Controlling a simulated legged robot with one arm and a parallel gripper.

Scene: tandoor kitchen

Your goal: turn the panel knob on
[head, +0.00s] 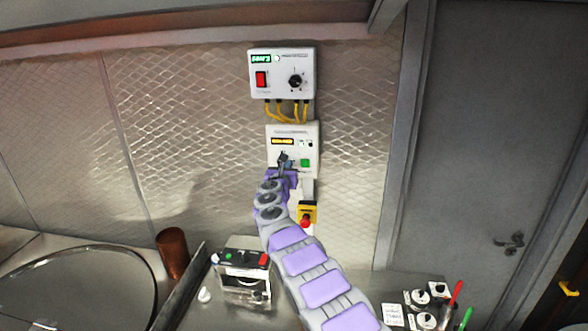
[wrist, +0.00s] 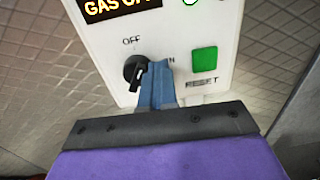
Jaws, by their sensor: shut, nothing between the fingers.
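A white lower control panel (head: 308,135) hangs on the wall. In the wrist view, its black knob (wrist: 131,70) sits under the word OFF, with a second label partly hidden to the right. The panel's display (wrist: 108,6) reads GAS OFF, as far as it shows. My gripper (wrist: 156,68) has its blue fingers shut and empty, just right of the knob and overlapping its right edge in the picture. I cannot tell whether they touch it. In the head view, my gripper (head: 285,160) covers most of the knob.
A green RESET button (wrist: 205,61) is close right of my fingers. An upper panel (head: 282,62) has a red switch and another black knob (head: 296,81); yellow cables hang below it. A red emergency button (head: 306,223) is lower. A counter holds a copper cup (head: 172,253) and small devices.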

